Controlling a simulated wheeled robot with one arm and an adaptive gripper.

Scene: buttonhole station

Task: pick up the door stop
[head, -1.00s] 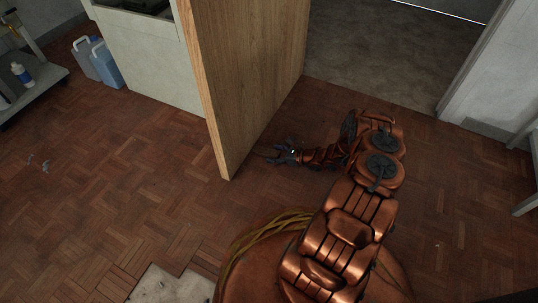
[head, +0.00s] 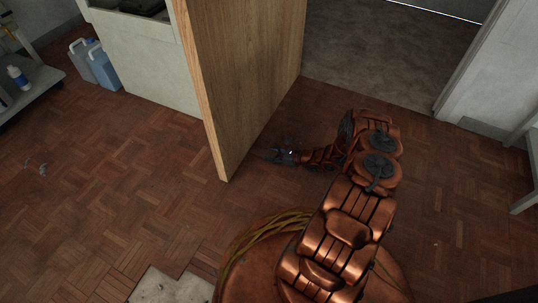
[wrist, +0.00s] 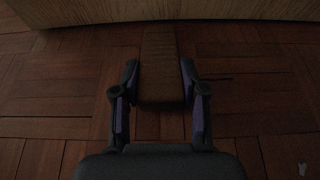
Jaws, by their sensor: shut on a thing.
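The door stop (wrist: 162,55) is a plain brown wooden block, long and narrow, in the middle of the wrist view. My gripper (wrist: 160,78) is shut on it, with one dark finger against each long side. Its far end reaches up to the bottom edge of the wooden door (wrist: 240,9); I cannot tell whether it touches or goes under. In the head view my gripper (head: 281,156) is low at the floor, just right of the door (head: 235,90). The door stop is too small and dark to make out there.
The parquet floor (head: 120,170) is open left of the door. Blue-grey jugs (head: 100,65) stand by a pale cabinet (head: 150,60). A cart with a bottle (head: 18,76) is at far left. A doorway with grey floor (head: 380,50) opens behind.

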